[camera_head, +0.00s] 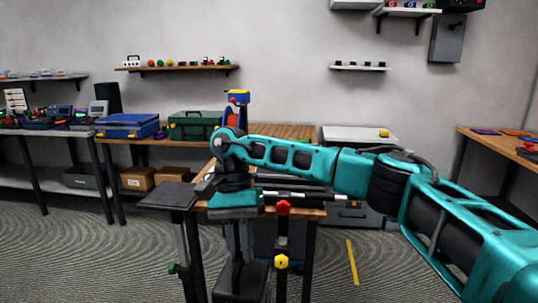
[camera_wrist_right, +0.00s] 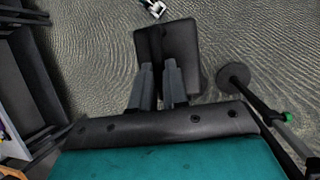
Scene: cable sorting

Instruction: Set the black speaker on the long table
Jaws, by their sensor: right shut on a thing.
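My right gripper (camera_wrist_right: 162,88) is shut on the black speaker (camera_wrist_right: 180,48), which shows as a dark box between and beyond its fingers in the right wrist view. In the head view, the teal right arm bends over at the left and the gripper (camera_head: 240,243) points down. The speaker (camera_head: 240,284) hangs low below it, above the floor and in front of a wood-topped bench (camera_head: 308,211). A long wood-topped table (camera_head: 152,141) runs along the back wall; I cannot tell for sure which table is the long one. My left gripper is not in view.
A blue case (camera_head: 127,125) and a green case (camera_head: 192,124) stand on the back table, with an upright black box (camera_head: 107,97) to their left. A black plate (camera_head: 166,195) juts from the near bench. Red (camera_head: 283,208) and yellow (camera_head: 281,262) knobs stand close beside the gripper.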

